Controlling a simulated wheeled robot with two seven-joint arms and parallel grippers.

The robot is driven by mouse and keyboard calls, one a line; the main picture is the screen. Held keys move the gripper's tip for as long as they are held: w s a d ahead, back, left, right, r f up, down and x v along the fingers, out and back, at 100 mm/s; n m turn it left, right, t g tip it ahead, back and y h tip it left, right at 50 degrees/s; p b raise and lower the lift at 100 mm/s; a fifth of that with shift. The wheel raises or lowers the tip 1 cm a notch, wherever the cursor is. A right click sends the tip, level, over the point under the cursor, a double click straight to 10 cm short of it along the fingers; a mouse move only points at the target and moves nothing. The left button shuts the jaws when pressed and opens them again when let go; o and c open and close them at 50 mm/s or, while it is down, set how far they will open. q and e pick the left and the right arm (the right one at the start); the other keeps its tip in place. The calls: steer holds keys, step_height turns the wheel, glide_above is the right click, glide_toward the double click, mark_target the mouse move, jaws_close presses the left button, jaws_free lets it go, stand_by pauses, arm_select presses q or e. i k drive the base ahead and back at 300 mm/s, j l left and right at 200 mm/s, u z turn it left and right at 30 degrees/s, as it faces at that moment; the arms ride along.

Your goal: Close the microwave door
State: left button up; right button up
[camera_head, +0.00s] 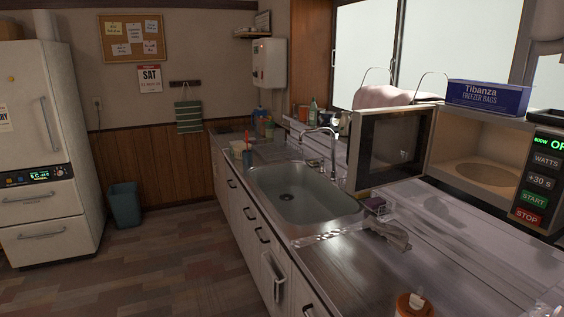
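The microwave (441,136) stands on the counter at the right, its front facing me and the left. Its door (391,148) is open, hinged at the left side of the opening and swung out toward the sink. The lit cavity (485,160) is visible and looks empty, with a round plate area on its floor. The control panel (539,185) with green and red buttons is at the right edge. Neither of my grippers is in view.
A sink (300,192) with a faucet (322,140) lies left of the door. A crumpled cloth (387,232) and a small sponge holder (376,206) lie on the counter before the microwave. An orange-lidded container (414,306) stands at the bottom edge. A freezer bag box (487,97) sits on top of the microwave.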

mark_target(387, 146)
steer(key=z, duration=0.9)
steer(key=i+j+z, duration=0.15)
steer(key=j+z, duration=0.2)
steer(key=i+j+z, duration=0.15)
steer(key=z, duration=0.25)
steer(key=j+z, duration=0.7)
steer(key=j, duration=0.15)
steer(key=j+z, duration=0.15)
steer(key=j, duration=0.75)
steer(key=j+z, duration=0.1)
steer(key=j, duration=0.75)
steer(key=k+j+z, duration=0.15)
steer(key=j, duration=0.75)
